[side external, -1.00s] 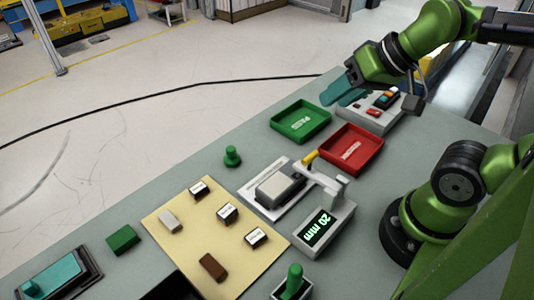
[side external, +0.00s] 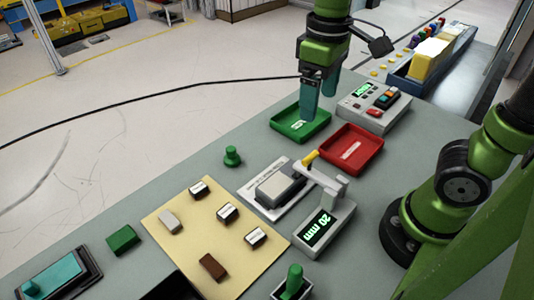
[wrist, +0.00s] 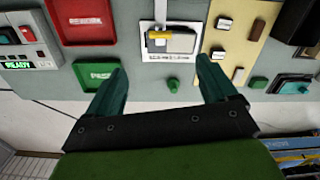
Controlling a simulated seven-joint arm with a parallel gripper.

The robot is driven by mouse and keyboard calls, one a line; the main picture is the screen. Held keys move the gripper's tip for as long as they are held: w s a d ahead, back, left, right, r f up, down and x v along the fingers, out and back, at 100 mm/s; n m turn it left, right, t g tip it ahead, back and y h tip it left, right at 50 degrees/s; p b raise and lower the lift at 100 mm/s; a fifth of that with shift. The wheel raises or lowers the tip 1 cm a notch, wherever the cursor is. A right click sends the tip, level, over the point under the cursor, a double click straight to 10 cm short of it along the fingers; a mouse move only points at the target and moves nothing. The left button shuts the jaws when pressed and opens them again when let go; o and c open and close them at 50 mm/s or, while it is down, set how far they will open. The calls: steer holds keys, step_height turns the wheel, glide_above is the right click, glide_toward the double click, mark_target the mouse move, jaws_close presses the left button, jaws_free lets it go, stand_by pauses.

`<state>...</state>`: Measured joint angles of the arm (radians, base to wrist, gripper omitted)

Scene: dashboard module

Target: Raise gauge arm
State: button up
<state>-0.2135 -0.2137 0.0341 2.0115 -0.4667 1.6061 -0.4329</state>
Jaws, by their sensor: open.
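The gauge (side external: 334,215) is a grey unit with a lit display reading "20 mm". Its grey gauge arm (side external: 326,180) reaches over a plate and ends in a yellow handle (side external: 311,157). A grey block (side external: 276,188) lies on the plate under or beside the arm; whether they touch I cannot tell. In the wrist view the yellow handle (wrist: 159,35) is near the top middle. My gripper (side external: 319,105) is open and empty, pointing down over the green tray (side external: 287,134), apart from the gauge. Both fingers also show in the wrist view (wrist: 160,66).
A red tray (side external: 367,160) sits beside the green one. A control box (side external: 385,97) with buttons stands behind. A green knob (side external: 232,156) and a beige mat (side external: 185,241) with several small blocks lie left of the gauge. A green joystick (side external: 292,281) is in front.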

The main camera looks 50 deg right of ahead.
mark_target(312, 156)
step_height(312, 156, down, 15)
steer(key=shift+a+f, duration=0.1)
steer(key=shift+f, duration=0.1)
stand_by(0.3)
steer(key=c, duration=1.4)
steer(key=shift+r, duration=0.1)
steer(key=shift+c, duration=0.2)
steer(key=shift+s, duration=0.1)
